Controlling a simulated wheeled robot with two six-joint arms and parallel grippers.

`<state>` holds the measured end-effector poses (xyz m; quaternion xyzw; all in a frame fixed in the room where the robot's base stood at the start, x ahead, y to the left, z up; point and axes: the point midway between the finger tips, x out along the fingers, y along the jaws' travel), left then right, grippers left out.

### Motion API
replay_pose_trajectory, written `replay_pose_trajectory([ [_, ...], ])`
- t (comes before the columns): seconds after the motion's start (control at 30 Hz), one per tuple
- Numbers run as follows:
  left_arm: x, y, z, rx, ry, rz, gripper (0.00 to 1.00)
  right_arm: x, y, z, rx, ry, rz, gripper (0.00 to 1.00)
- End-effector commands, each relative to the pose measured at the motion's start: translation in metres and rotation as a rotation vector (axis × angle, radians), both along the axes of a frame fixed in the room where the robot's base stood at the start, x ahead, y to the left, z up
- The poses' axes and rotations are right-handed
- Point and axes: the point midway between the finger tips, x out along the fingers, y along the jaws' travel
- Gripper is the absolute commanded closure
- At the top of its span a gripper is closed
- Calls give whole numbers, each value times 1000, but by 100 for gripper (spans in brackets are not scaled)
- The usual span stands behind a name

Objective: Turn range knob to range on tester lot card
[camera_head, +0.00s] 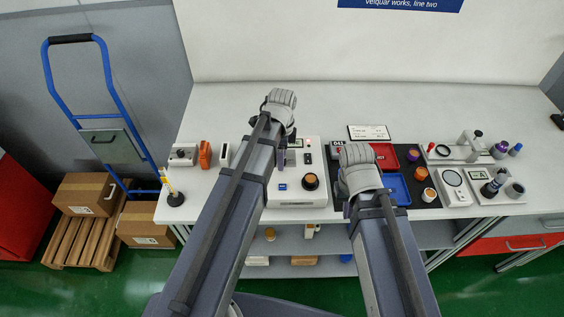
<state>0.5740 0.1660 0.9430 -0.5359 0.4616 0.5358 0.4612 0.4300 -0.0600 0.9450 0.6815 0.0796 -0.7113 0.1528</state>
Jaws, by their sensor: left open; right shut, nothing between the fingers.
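The tester (300,200) is a white box on the bench, partly hidden behind my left arm. A dark round knob with an orange-brown rim (311,181) sits on its front right part; its pointer setting is too small to read. A small white card with printed lines (369,132) stands behind the dark mat; its text is unreadable. My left gripper (284,142) is over the back left of the tester, open, its fingers mostly hidden by the wrist. My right gripper (346,192) is shut and empty, right of the knob and apart from it, largely hidden by its wrist.
A red tray (385,156) and a blue tray (396,190) lie on a dark mat right of the tester. Further right are white fixtures and small cylinders. An orange item (205,154) and a pen holder (175,198) stand left. The bench's back strip is clear.

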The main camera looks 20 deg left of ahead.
Motion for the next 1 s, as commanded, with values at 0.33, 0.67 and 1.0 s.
replay_pose_trajectory([
  [0.33,0,0,-2,0,0,0,39,0,0,-2,0,0,0,100],
  [0.67,0,0,-2,0,0,0,76,0,0,-2,0,0,0,100],
  [1.0,0,0,-2,0,0,0,100,0,0,-2,0,0,0,100],
])
